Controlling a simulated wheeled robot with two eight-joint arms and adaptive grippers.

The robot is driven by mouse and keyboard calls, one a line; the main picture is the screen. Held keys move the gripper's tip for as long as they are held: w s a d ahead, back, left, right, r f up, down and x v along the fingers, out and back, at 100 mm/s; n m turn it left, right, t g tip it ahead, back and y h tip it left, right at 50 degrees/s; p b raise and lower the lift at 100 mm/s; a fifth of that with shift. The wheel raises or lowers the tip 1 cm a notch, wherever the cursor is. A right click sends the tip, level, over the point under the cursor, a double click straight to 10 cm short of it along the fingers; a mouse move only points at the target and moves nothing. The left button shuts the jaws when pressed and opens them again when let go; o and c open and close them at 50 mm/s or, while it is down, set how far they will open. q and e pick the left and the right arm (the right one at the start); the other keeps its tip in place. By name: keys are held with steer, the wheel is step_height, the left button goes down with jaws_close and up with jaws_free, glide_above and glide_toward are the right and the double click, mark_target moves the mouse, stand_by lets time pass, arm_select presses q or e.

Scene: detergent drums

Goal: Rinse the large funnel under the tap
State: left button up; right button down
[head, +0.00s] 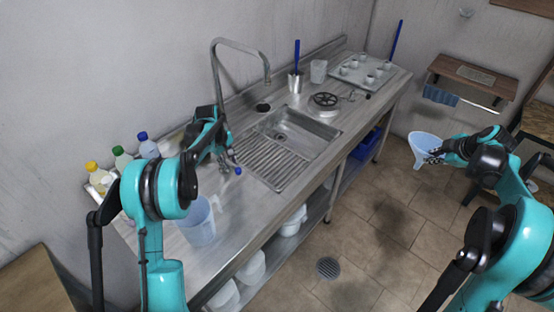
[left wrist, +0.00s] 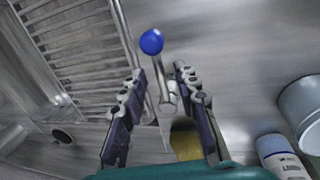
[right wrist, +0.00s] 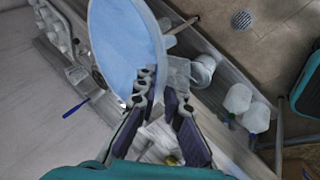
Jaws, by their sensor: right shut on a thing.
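The large pale blue funnel (head: 425,148) is held in the air at the right, over the floor and apart from the counter. My right gripper (head: 435,156) is shut on its edge; the funnel also fills the upper left of the right wrist view (right wrist: 125,38). The tall gooseneck tap (head: 240,45) arches over the steel sink basin (head: 300,135). I see no water running. My left gripper (head: 232,163) is low over the counter beside the drainboard, fingers apart. A metal lever with a blue ball knob (left wrist: 151,42) stands between and just beyond the fingertips.
A translucent jug (head: 199,222) stands on the near counter (head: 245,215). Capped bottles (head: 121,158) stand at the back left. A black handwheel (head: 325,99) and a tray of cups (head: 360,73) lie past the sink. The floor between counter and funnel is clear.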

arm_select(q)
jaws_close()
steer(key=m, duration=0.1)
steer(key=a+m, duration=0.1)
steer(key=m, duration=0.1)
steer(key=s+m, duration=0.1)
steer(key=shift+s+a+g+h, duration=0.1)
steer(key=shift+a+g+h, duration=0.2)
jaws_free()
steer(key=shift+r, duration=0.1)
steer(key=v, duration=1.2)
